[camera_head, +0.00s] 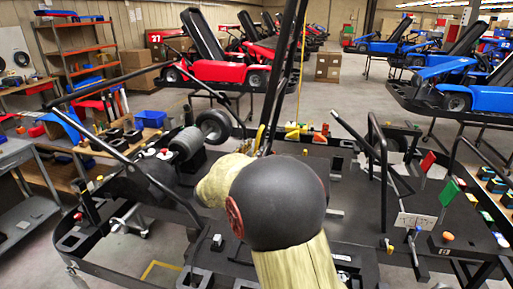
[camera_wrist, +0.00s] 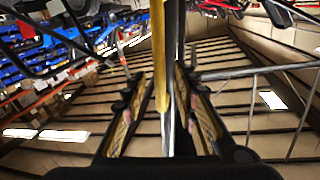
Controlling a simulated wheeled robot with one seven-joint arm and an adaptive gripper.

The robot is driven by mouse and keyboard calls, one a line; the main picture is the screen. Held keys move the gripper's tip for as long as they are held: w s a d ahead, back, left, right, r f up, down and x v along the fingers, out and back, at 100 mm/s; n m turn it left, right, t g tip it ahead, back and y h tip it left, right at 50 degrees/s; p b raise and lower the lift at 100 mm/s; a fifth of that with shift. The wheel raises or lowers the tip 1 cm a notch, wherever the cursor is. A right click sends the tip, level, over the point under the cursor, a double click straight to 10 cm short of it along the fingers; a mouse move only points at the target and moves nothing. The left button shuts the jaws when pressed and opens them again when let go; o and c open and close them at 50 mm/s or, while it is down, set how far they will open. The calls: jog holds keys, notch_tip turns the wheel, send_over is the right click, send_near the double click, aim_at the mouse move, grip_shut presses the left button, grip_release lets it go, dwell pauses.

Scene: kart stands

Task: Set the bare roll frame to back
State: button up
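The task's roll frame seems to be the tall black tubes (camera_head: 283,62) rising in the middle of the head view. I cannot tell for certain which black tubing is the bare one. My gripper (camera_head: 262,140) is near the lower part of these tubes, largely hidden behind my dark rounded wrist and cream arm. In the wrist view, my gripper (camera_wrist: 162,98) has its two fingers apart, with yellowish pads. A long upright bar, yellow on one side and dark on the other (camera_wrist: 176,60), runs between them. Gaps show beside it, and contact is not clear.
A black kart stand (camera_head: 330,180) spreads around my arm, with small coloured blocks and more black tubes (camera_head: 380,165) at right. Black bars (camera_head: 120,85) slant at left near grey rollers (camera_head: 187,143). Red (camera_head: 225,70) and blue karts (camera_head: 465,75) stand behind. Shelving (camera_head: 75,50) is at left.

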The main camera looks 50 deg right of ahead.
jog(key=shift+x, duration=1.45)
jog(key=shift+c, duration=0.8)
grip_shut()
